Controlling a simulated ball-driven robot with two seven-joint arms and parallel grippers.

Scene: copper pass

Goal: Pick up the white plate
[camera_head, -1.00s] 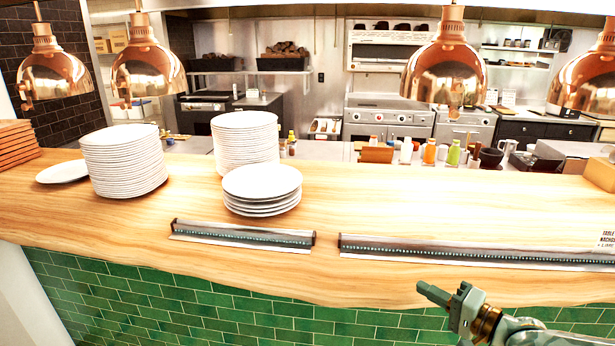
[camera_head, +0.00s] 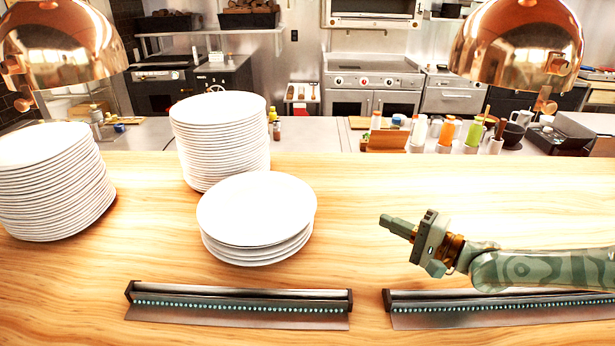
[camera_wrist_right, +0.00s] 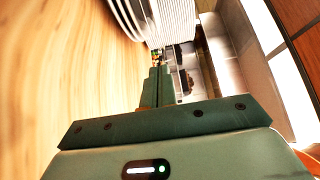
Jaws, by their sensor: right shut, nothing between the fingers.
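White plates stand in stacks on the wooden counter. A short stack (camera_head: 257,212) of several plates is nearest, left of my right gripper. A tall stack (camera_head: 218,140) stands behind it, and another tall stack (camera_head: 50,185) is at the left edge. My right gripper (camera_head: 384,220) is over the counter to the right of the short stack, apart from it, pointing left. It is shut and empty. In the right wrist view its fingers (camera_wrist_right: 157,85) are together, with stacked white plates (camera_wrist_right: 160,20) beyond them. My left gripper is not in view.
Two dark metal strips, left (camera_head: 240,303) and right (camera_head: 500,308), lie along the counter's front. Copper lamps hang at upper left (camera_head: 62,45) and upper right (camera_head: 517,45). Bottles (camera_head: 447,132) stand behind the counter (camera_head: 350,190). Bare wood lies between the short stack and my right gripper.

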